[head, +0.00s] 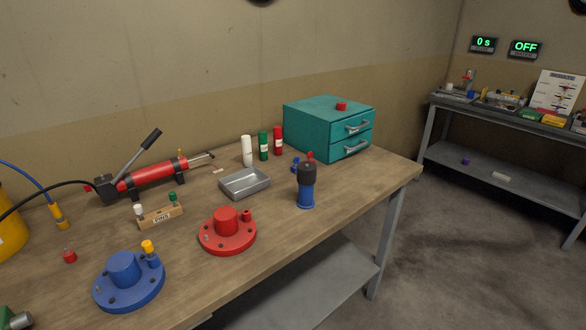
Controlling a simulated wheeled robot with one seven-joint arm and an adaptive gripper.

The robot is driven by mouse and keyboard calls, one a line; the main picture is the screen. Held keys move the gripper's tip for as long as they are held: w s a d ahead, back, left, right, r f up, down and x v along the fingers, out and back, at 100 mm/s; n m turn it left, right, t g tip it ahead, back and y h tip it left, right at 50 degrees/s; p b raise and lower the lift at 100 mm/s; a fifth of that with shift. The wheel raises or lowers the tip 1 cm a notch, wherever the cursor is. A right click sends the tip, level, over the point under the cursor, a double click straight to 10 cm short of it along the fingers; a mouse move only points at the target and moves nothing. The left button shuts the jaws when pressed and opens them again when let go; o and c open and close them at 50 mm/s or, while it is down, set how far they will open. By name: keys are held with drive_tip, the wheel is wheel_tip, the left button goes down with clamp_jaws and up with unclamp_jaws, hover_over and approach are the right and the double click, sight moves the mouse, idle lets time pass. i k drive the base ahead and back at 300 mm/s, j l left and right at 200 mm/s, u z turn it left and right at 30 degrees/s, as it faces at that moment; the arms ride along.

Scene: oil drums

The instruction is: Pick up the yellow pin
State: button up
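The yellow pin (148,246) shows as a small yellow head at the left front of the workbench. It stands upright in the small side post of the blue round flange (124,270), at the flange's upper right. Its shaft is hidden, so I cannot tell how deep it sits. A wooden block marked PINS (161,217) lies behind the flange, with a white-headed pin (139,209) and a green-headed pin (172,196) in it. My gripper is not in view.
A red flange (227,236) stands right of the blue one. A red hand pump (150,177), grey tray (244,182), black-and-blue cylinder (306,190) and teal drawer box (318,128) stand farther back. A small red piece (69,256) lies left. Bare wood lies around the flanges.

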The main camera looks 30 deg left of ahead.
sight(148, 247)
drive_tip(key=u, duration=1.95)
drive_tip(key=i+j, duration=0.15)
drive_tip(key=i, duration=0.2)
drive_tip(key=i+j+z, duration=0.15)
drive_tip(key=i, duration=0.2)
